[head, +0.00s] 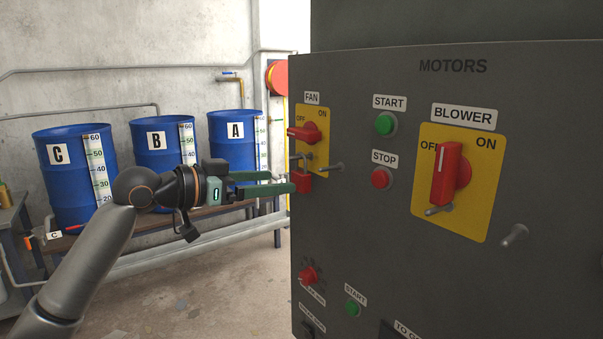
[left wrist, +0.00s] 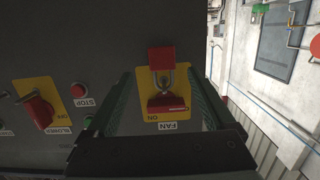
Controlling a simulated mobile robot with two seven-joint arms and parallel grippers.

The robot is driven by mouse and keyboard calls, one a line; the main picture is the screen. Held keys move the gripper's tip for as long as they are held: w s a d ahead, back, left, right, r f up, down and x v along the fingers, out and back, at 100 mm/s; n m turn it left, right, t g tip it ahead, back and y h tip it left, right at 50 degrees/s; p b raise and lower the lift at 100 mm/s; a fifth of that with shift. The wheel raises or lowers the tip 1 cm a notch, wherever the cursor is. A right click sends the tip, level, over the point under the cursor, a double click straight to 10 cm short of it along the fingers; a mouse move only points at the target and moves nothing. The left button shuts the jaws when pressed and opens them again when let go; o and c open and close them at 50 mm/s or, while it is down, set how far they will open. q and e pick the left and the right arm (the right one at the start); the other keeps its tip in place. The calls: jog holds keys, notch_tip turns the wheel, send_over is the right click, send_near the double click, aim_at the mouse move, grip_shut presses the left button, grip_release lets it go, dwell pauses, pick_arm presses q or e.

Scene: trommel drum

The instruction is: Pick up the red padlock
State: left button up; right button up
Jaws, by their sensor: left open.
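The red padlock (head: 302,183) hangs by its metal shackle just below the red FAN switch handle (head: 304,133), at the left edge of the grey panel. In the left wrist view, which is upside down, the padlock (left wrist: 161,59) shows above the handle (left wrist: 166,103), with its shackle between them. My left gripper (head: 284,181) is open, its green fingers pointing right at the padlock in the head view. In the left wrist view the padlock lies between the lines of the two fingers, with no finger clearly touching it. My right gripper is in neither view.
The panel (head: 370,235) fills the right side, with a BLOWER switch (head: 447,175), START and STOP buttons. A metal peg (head: 333,167) sticks out right of the padlock. Blue drums (head: 75,180) stand on a bench behind my left arm.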

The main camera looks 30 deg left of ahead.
aim_at(297, 175)
pick_arm(q)
jog(key=shift+w+d, duration=0.15)
jog(key=shift+w, duration=0.2)
jog(key=shift+w+r+p, duration=0.1)
jog(key=shift+w+p, duration=0.15)
jog(key=shift+p, duration=0.05)
jog(key=x, duration=0.1)
jog(key=p+x, duration=0.1)
jog(key=x, duration=0.2)
jog(key=shift+w+r+p, duration=0.1)
jog(key=shift+r+p, duration=0.15)
jog(key=shift+p, duration=0.15)
jog(key=shift+w+d+f, duration=0.1)
jog(key=shift+w+f, duration=0.05)
jog(key=shift+w, duration=0.15)
grip_shut()
